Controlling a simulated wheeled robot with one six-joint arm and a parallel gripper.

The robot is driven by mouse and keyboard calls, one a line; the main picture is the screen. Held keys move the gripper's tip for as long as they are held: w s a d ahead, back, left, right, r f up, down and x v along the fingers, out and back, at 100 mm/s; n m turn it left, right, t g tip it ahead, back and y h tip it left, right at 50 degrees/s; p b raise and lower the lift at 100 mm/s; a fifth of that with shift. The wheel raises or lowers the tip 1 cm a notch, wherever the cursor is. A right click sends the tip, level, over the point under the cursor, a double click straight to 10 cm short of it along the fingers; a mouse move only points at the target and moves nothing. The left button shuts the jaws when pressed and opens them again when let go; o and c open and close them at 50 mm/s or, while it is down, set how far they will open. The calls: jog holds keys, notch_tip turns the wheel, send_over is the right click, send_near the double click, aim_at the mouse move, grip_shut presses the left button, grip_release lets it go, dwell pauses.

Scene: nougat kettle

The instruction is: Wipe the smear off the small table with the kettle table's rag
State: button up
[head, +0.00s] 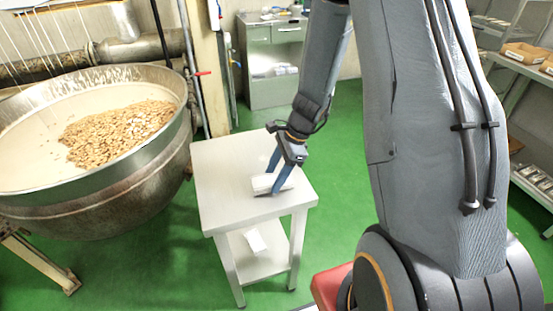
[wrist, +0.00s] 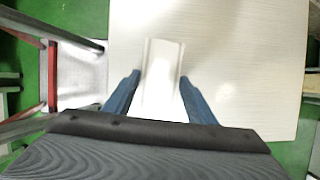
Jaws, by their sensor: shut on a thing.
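The small white table (head: 225,180) stands right of the kettle, with a lower shelf. My gripper (head: 271,182) reaches down to its top, its blue fingers shut on a white folded piece (head: 261,184) that looks like the rag. In the wrist view, the rag (wrist: 162,60) lies between the fingertips (wrist: 160,80) and sticks out past them over the pale tabletop (wrist: 255,50). It looks on or just above the surface; I cannot tell which.
A large metal kettle (head: 100,195) with nuts stands close on the left. A white piece (head: 255,242) lies on the lower shelf. A grey cabinet (head: 272,75) stands behind; shelving with boxes (head: 525,52) is at right. The tabletop around the rag looks clear, with green floor beyond its edges.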

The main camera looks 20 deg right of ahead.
jog(key=shift+w+r+p, duration=0.1)
jog(key=shift+r+p, duration=2.6)
jog(key=shift+r, duration=1)
jog(key=shift+a+f, duration=0.1)
